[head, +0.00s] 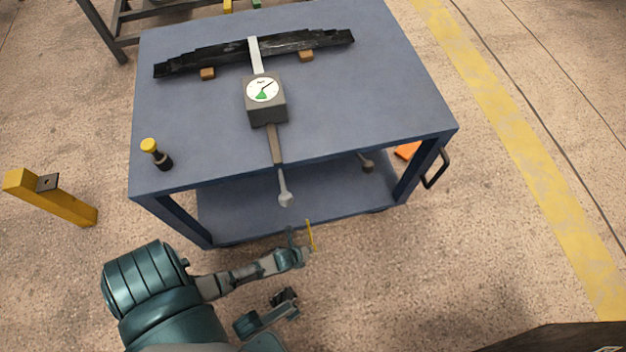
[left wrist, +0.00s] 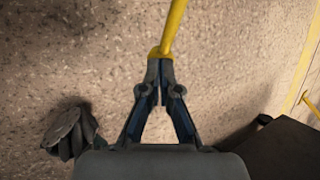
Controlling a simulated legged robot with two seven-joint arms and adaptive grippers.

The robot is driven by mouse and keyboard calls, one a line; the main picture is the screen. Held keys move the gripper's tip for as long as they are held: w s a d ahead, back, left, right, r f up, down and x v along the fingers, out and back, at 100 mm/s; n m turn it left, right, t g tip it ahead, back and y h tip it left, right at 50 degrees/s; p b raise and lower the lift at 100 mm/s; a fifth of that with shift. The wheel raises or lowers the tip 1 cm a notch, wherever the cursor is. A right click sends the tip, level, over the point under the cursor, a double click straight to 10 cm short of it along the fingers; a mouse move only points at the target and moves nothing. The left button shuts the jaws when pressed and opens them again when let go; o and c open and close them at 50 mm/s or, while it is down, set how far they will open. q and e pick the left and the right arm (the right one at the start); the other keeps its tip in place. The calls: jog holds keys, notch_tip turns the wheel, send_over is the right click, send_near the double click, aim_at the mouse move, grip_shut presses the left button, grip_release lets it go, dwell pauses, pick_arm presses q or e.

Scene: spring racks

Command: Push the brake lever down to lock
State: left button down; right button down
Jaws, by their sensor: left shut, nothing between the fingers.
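My left gripper (head: 300,256) is low in front of the blue cart, beside a thin upright yellow rod (head: 311,235), which I take for the brake lever. In the left wrist view the left gripper (left wrist: 160,62) has its fingertips together. The yellow rod (left wrist: 173,28) runs from the fingertips to the top edge. Its lower end is hidden at the tips, and I cannot tell whether they touch it. Nothing shows between the fingers. The rod's mounting does not show clearly.
The blue cart (head: 350,105) has a lower shelf and a black side handle (head: 436,168). On top are a black leaf spring (head: 225,52), a gauge wrench (head: 266,98) overhanging the front edge, and a yellow-capped bottle (head: 155,153).

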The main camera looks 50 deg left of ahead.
pick_arm(q)
jog(key=shift+w, duration=0.1)
jog(key=shift+w+a+f, duration=0.2)
jog(key=shift+f, duration=0.5)
